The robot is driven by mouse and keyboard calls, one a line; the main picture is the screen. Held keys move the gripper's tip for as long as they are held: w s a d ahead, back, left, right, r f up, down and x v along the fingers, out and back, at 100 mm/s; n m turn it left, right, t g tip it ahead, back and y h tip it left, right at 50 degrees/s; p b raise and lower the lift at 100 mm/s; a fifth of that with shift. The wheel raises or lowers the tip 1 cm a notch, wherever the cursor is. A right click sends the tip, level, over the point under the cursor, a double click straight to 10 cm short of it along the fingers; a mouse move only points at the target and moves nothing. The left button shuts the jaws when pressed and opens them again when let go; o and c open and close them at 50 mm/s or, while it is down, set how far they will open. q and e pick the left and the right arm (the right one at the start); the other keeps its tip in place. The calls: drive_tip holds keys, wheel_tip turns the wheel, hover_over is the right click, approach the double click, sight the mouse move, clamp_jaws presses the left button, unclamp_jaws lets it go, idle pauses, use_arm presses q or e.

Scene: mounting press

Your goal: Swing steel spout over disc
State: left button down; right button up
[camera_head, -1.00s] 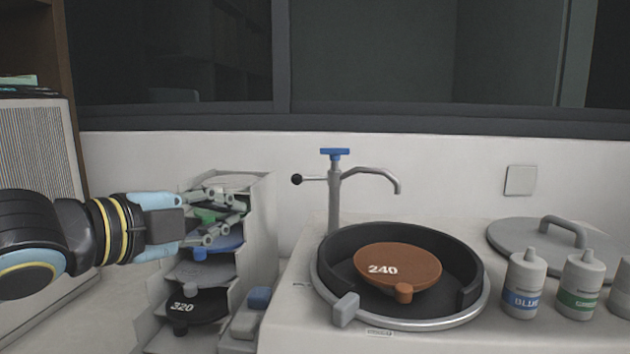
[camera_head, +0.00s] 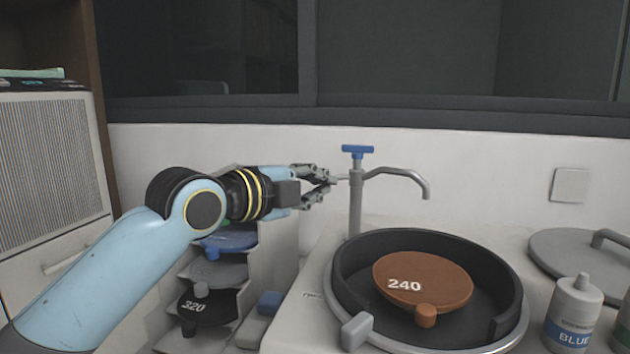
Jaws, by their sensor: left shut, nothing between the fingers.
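The steel spout (camera_head: 398,172) is a thin bent tube on an upright post with a blue handle (camera_head: 357,152) on top. It reaches right, and its tip turns down above the back of the black basin in the picture. The brown disc (camera_head: 440,272) marked 240 lies tilted in the black basin (camera_head: 345,281), with a small knob at its front. The lever's black knob is hidden behind the fingers. I cannot tell whether they touch. My right gripper is not in view.
A stepped rack (camera_head: 272,246) with several discs stands below my left arm. A blue-labelled bottle (camera_head: 574,310) and a grey lid (camera_head: 560,250) are at the right. A grey block (camera_head: 356,331) sits at the basin's front rim. The wall is close behind the post.

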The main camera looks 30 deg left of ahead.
use_arm(q)
drive_tip(key=w+a+b, duration=0.3)
drive_tip(key=w+a, duration=0.2)
drive_tip(key=w, duration=0.1)
drive_tip(key=shift+a+f+b, duration=0.3)
drive_tip(key=shift+a+f, duration=0.05)
drive_tip(key=shift+a, duration=0.05)
idle(0.3)
